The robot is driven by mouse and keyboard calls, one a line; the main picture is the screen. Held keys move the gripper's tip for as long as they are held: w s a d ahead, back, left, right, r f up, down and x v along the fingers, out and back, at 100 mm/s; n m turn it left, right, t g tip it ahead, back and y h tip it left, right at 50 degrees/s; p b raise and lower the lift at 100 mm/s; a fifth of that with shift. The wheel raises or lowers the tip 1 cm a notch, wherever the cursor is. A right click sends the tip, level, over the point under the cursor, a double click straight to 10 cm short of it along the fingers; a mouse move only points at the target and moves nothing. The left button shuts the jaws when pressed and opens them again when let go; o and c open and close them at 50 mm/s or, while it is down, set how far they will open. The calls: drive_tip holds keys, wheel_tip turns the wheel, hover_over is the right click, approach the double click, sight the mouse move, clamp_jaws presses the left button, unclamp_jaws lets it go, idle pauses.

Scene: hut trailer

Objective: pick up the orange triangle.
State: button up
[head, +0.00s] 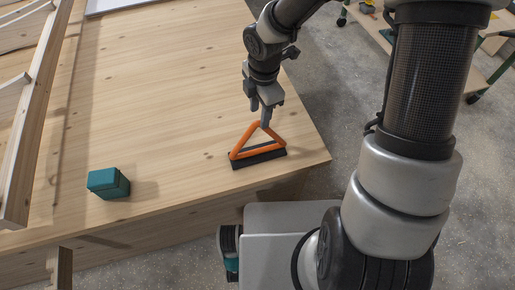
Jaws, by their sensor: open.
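The orange triangle (241,141) is an open three-sided frame with a black bar along its near side. It is on the wooden table near the front right corner. My gripper (260,114) points down at the triangle's far corner, with its fingers apart. One fingertip overlaps that corner in the picture. I cannot tell whether the fingers touch the triangle or straddle it.
A teal block (108,183) stands on the table (165,95) to the left. Wooden framing (40,110) rises along the left edge. The tabletop between block and triangle is clear. A low wheeled platform (400,50) stands beyond the table on the right.

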sight(256, 120)
drive_tip(key=shift+w+a+f+b, duration=0.15)
drive_tip(key=shift+f+b, duration=0.1)
drive_tip(key=shift+f, duration=0.65)
drive_tip(key=shift+s+a+f+b, duration=0.1)
drive_tip(key=shift+a+f+b, duration=0.1)
drive_tip(key=shift+f, duration=0.75)
drive_tip(key=shift+w+a+f+b, duration=0.1)
drive_tip(key=shift+f+b, duration=0.15)
drive_tip(key=shift+f, duration=0.65)
drive_tip(key=shift+c, duration=0.4)
drive_tip(key=shift+r, duration=0.1)
clamp_jaws()
